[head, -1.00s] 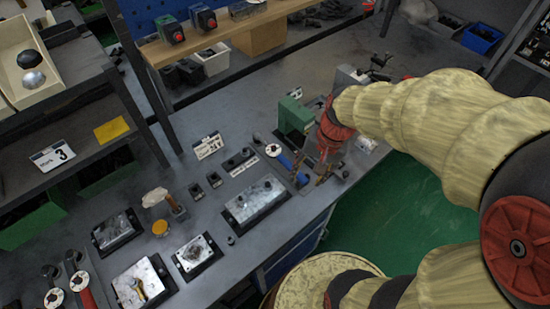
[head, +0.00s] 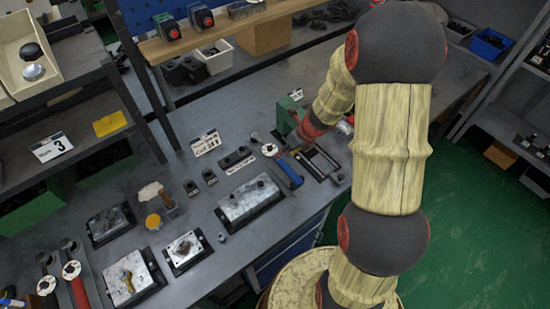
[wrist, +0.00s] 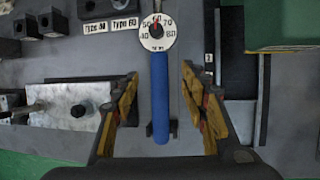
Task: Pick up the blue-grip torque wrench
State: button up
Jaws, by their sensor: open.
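The blue-grip torque wrench (head: 290,173) lies on the grey bench with its round white dial toward the back left. In the wrist view its blue handle (wrist: 160,100) runs upright in the middle, below the numbered dial. My gripper (wrist: 160,73) is open and empty. Its yellow-padded fingers appear on either side of the blue handle, apart from it. The handle's lower end sits between small dark holder posts. I cannot tell how far above the handle the fingertips are. In the head view my arm hides part of the gripper.
A metal valve block (head: 250,200) on a dark base lies left of the wrench; it also shows in the wrist view (wrist: 70,103). A dark rectangular frame (head: 320,162) lies to the right. A green block (head: 287,114) stands behind. A red-grip wrench (head: 78,290) is at far left.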

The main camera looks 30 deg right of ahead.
jog(key=b+x, duration=0.4)
jog(key=x, duration=0.3)
jog(key=shift+a+f, duration=0.1)
jog(key=shift+f, duration=0.3)
jog(key=shift+r, duration=0.1)
jog(key=c, duration=0.3)
jog(key=c, duration=0.8)
grip_shut()
